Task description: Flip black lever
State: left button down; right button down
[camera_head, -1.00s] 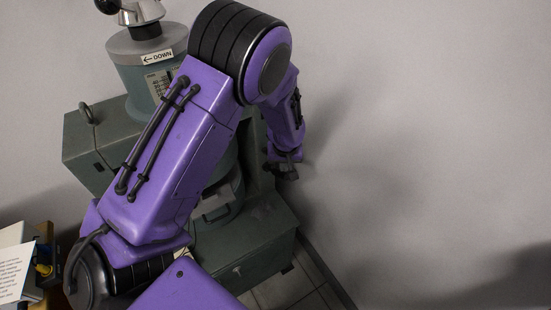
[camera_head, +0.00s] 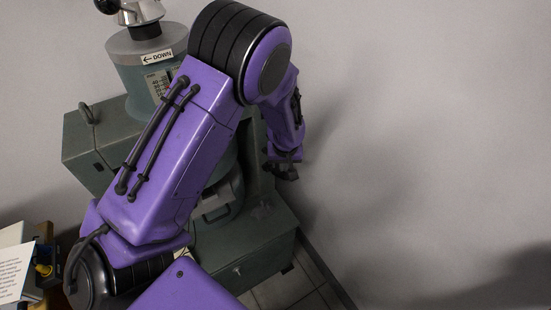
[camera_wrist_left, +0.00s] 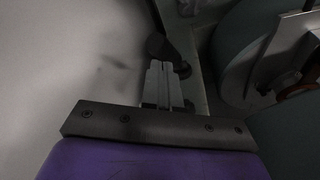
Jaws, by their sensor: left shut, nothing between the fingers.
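My left arm reaches across the grey-green magnet machine (camera_head: 97,150), and my left gripper (camera_head: 285,172) hangs beside its right side, close to the wall. In the left wrist view the two grey fingers of the left gripper (camera_wrist_left: 160,68) are together, with nothing between them. Just past their tips is a dark, rounded piece that looks like the black lever (camera_wrist_left: 157,46). It seems very near or touching the tips; I cannot tell which. In the head view I cannot make out the lever apart from the dark gripper. My right gripper is not in view.
A "DOWN" label (camera_head: 157,57) is on the machine's upper cylinder. My arm hides much of the machine's middle. A plain wall (camera_head: 430,130) stands close on the right. A white printed sheet (camera_head: 14,272) is at lower left. A little tiled floor (camera_head: 285,288) shows at the bottom.

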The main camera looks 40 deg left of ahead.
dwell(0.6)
pick_arm(q)
jog(key=shift+f+b, duration=2.1)
jog(key=shift+f, duration=2.15)
jog(key=w+p+v, duration=0.1)
jog(key=p+v, duration=0.7)
jog(key=shift+s+d+p, duration=0.2)
jog(key=shift+d+p, duration=0.15)
jog(key=shift+r, duration=0.1)
